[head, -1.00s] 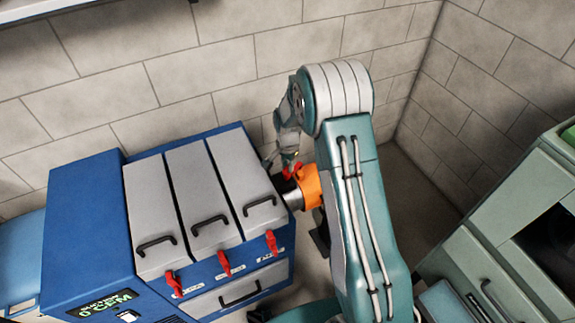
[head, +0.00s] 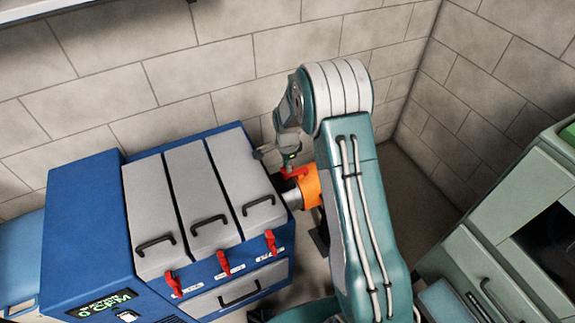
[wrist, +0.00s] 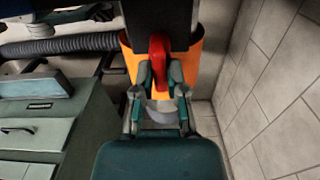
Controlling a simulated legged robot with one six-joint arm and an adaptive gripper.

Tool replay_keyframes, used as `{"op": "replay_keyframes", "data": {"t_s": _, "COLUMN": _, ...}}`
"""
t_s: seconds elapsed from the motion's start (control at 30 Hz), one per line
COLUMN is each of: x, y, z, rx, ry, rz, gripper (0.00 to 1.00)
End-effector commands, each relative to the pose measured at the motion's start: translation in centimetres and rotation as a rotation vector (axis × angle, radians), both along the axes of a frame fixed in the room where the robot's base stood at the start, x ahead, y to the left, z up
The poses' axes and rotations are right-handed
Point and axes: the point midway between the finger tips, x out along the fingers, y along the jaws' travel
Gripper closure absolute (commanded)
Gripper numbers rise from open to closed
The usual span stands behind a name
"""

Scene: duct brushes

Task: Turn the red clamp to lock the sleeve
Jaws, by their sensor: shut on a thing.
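The red clamp (head: 291,173) sits on top of the dark sleeve beside an orange collar (head: 311,186), at the right side of the blue cabinet. In the wrist view the red clamp (wrist: 160,60) is between the fingers of my gripper (wrist: 161,85), which is shut on it. The dark sleeve (wrist: 158,15) is behind the clamp, with the orange collar (wrist: 200,60) around or behind it. In the head view my gripper (head: 287,163) is at the clamp; its fingertips are too small to make out clearly.
The blue cabinet (head: 90,220) has several grey lids with handles and red latches (head: 223,262) on its front. A green-grey cabinet (head: 490,270) stands at right. A ribbed hose (wrist: 60,45) runs left in the wrist view. A block wall (head: 220,75) is close behind.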

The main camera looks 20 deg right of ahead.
Motion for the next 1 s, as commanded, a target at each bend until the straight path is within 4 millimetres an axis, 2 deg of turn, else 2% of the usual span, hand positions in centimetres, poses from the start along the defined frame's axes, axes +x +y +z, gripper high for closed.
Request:
{"op": "replay_keyframes", "data": {"t_s": 0.3, "x": -0.1, "y": 0.2, "z": -0.2, "rx": 0.003, "ry": 0.003, "rz": -0.001, "gripper": 1.00}}
{"op": "replay_keyframes", "data": {"t_s": 0.33, "x": -0.1, "y": 0.2, "z": -0.2, "rx": 0.002, "ry": 0.002, "rz": -0.001, "gripper": 0.70}}
{"op": "replay_keyframes", "data": {"t_s": 0.37, "x": -0.1, "y": 0.2, "z": -0.2, "rx": 0.002, "ry": 0.002, "rz": -0.001, "gripper": 0.57}}
{"op": "replay_keyframes", "data": {"t_s": 0.4, "x": -0.1, "y": 0.2, "z": -0.2, "rx": 0.002, "ry": 0.002, "rz": -0.001, "gripper": 0.49}}
{"op": "replay_keyframes", "data": {"t_s": 0.77, "x": -0.1, "y": 0.1, "z": 0.1, "rx": 0.000, "ry": -0.001, "rz": 0.000, "gripper": 0.49}}
{"op": "replay_keyframes", "data": {"t_s": 0.87, "x": 0.0, "y": 0.1, "z": 1.0, "rx": 0.000, "ry": -0.002, "rz": 0.000, "gripper": 0.49}}
{"op": "replay_keyframes", "data": {"t_s": 1.0, "x": 0.1, "y": 0.1, "z": 3.5, "rx": 0.000, "ry": -0.006, "rz": 0.000, "gripper": 0.49}}
